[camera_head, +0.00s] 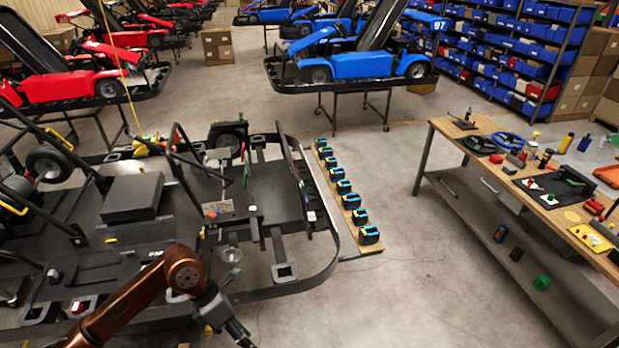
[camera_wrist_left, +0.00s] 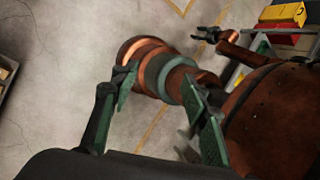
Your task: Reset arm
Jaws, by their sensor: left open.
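My left arm, copper-coloured, comes in at the bottom left of the head view. Its dark gripper (camera_head: 238,332) points down toward the bottom edge, in front of the kart chassis. In the left wrist view my left gripper (camera_wrist_left: 158,76) has its two green-padded fingers spread apart, with nothing held between them. Copper links of my own body show behind the fingers. A small dark gripper (camera_wrist_left: 205,36) on a copper arm, seemingly my right one, shows near the top of that view. Its jaw state is too small to judge. My right gripper is not seen in the head view.
A kart chassis (camera_head: 312,268) fills the left. A board (camera_head: 358,251) with several black-and-blue blocks lies beside it. A workbench (camera_head: 447,127) with tools stands at right. Blue karts and shelves of bins are behind. The floor between chassis and workbench is clear.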

